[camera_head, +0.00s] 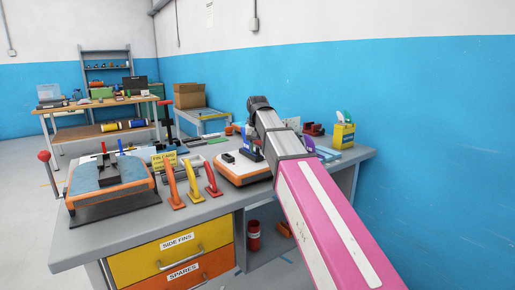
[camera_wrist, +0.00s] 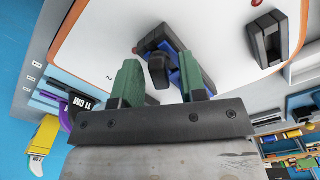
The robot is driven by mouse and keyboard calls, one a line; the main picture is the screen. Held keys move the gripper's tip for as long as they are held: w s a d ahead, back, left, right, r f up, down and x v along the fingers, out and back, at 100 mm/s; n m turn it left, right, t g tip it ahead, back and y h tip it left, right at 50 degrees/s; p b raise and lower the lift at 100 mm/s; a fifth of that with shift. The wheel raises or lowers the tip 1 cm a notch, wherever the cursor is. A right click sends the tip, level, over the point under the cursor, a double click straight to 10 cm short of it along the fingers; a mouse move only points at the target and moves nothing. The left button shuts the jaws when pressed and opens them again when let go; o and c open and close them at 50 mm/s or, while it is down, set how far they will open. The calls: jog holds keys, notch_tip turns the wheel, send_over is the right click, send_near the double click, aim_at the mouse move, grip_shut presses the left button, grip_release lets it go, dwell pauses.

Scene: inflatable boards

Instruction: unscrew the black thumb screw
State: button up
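A black thumb screw (camera_wrist: 158,72) shows in the wrist view as a dark knob in front of a blue and black fitting (camera_wrist: 180,50) on a white board (camera_wrist: 105,45) with an orange edge. The board also lies on the workbench in the head view (camera_head: 236,168). My gripper (camera_wrist: 159,64) is open, with one green finger to each side of the knob. Gaps show between the knob and both fingers; I cannot tell how far their tips are from it in depth. In the head view my arm and wrist largely hide the fitting, and the screw cannot be made out.
A black handle-like part (camera_wrist: 267,40) stands on the board. On the workbench (camera_head: 225,203), orange, yellow and red fins (camera_head: 192,181) stand left of the board. A clamped orange and blue piece (camera_head: 108,178) lies farther left. A yellow container (camera_head: 343,135) stands at right, near the blue wall.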

grip_shut()
jog(key=shift+n, duration=1.7)
jog(key=shift+n, duration=1.1)
jog(key=shift+o, duration=1.2)
grip_release()
jog(key=shift+r, duration=0.1)
